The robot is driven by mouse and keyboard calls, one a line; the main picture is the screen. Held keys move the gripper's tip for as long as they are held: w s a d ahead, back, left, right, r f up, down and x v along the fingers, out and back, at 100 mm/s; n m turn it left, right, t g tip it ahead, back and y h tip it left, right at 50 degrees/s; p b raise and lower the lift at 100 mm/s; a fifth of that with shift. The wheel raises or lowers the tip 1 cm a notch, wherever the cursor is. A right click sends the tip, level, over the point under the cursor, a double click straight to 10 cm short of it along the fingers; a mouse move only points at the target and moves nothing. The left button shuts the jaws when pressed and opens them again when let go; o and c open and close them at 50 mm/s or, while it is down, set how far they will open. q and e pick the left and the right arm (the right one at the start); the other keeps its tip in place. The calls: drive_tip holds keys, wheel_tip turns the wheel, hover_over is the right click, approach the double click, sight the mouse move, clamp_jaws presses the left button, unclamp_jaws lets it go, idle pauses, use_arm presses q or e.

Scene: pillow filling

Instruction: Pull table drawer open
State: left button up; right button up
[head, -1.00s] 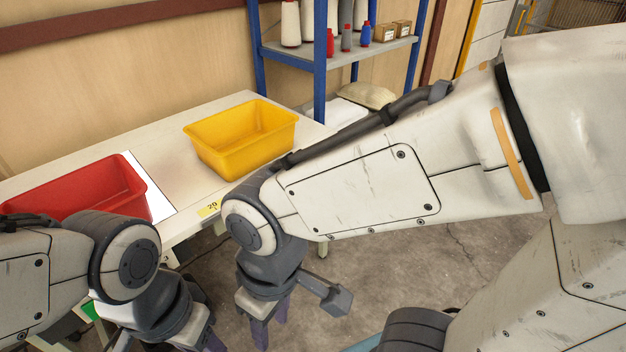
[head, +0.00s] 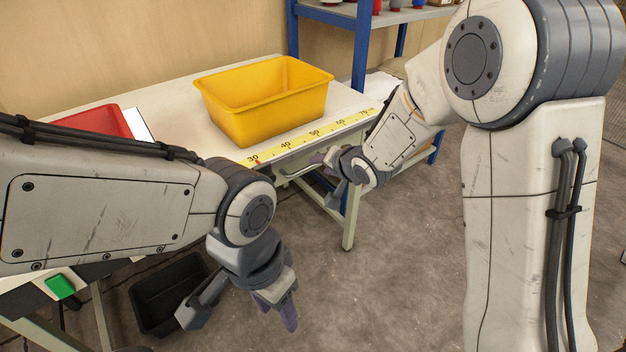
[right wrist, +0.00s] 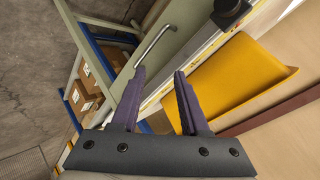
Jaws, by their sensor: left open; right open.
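The table (head: 180,110) has a pale top with a yellow ruler strip along its front edge. A metal bar handle (head: 300,172) sits under that edge; it also shows in the right wrist view (right wrist: 155,46), on a pale green drawer front (right wrist: 185,28). My right gripper (head: 322,159) is open and empty beside the handle. In the right wrist view its purple fingers (right wrist: 160,73) point toward the handle, with the bar ahead of the left finger. The drawer looks closed. My left gripper (head: 278,300) is open and empty, pointing down in front of the table.
A yellow bin (head: 265,100) and a red bin (head: 95,122) stand on the table. A black bin (head: 165,298) is on the floor below. A blue-framed shelf (head: 362,45) stands behind at the right. The floor in front is clear.

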sight(312, 166)
drive_tip(key=w+d+f+m+t+y+b, duration=0.3)
drive_tip(key=w+f+m+y+b, duration=0.25)
drive_tip(key=f, duration=0.45)
use_arm(q)
wheel_tip(312, 166, down, 10)
drive_tip(key=b, duration=0.1)
drive_tip(key=shift+b, duration=0.4)
use_arm(e)
drive_tip(key=shift+h, duration=0.35)
drive_tip(key=x, duration=0.7)
drive_tip(key=d+x, duration=0.1)
drive_tip(key=x, duration=0.3)
drive_tip(key=shift+w+a, duration=0.1)
drive_tip(key=shift+w, duration=0.4)
use_arm(q)
drive_tip(key=shift+r, duration=0.1)
use_arm(e)
clamp_jaws()
